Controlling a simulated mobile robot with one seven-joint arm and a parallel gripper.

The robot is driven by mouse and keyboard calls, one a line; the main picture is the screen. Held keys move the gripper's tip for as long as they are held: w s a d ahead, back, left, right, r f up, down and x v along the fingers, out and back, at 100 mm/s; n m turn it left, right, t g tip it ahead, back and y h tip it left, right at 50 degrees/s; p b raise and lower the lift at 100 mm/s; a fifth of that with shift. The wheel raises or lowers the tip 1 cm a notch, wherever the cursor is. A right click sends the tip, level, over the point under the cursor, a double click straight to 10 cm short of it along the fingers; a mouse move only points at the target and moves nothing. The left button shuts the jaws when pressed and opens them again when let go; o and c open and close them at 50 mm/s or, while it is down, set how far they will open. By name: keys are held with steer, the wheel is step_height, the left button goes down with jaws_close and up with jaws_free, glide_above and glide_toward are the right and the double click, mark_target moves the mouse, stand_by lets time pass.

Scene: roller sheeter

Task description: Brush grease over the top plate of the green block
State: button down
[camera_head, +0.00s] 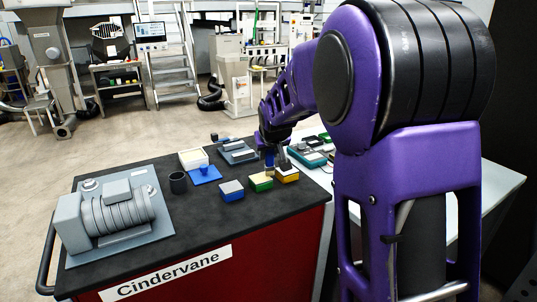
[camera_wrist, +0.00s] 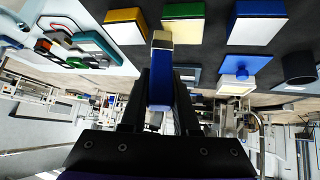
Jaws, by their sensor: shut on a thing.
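The green block (camera_head: 261,182) stands on the dark bench top between a blue block (camera_head: 231,190) and a yellow block (camera_head: 287,174), and has a pale top plate. In the wrist view the green block (camera_wrist: 183,12) is at the top centre. My gripper (camera_head: 268,146) is shut on a brush with a blue handle (camera_wrist: 160,90). The brush points down, and its pale tip (camera_wrist: 162,40) overlaps the green block's plate at the edge facing the yellow block (camera_wrist: 125,25). I cannot tell whether the tip touches the plate.
A grey roller machine (camera_head: 115,212) fills the bench's left end. The bench's front strip is clear.

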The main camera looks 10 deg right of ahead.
steer(key=r, duration=0.2)
steer(key=r+p, duration=0.1)
steer(key=shift+s+a, duration=0.1)
steer(key=shift+a, duration=0.15)
steer(key=shift+r+p, duration=1.65)
steer(key=shift+r, duration=0.85)
steer(key=shift+w+a+f, duration=0.15)
steer(key=shift+w+f, duration=0.15)
steer(key=shift+w, duration=0.2)
steer(key=shift+w+a+f, duration=0.1)
steer(key=shift+w+f, duration=0.15)
steer(key=shift+w, duration=0.2)
steer(key=shift+s+r, duration=0.1)
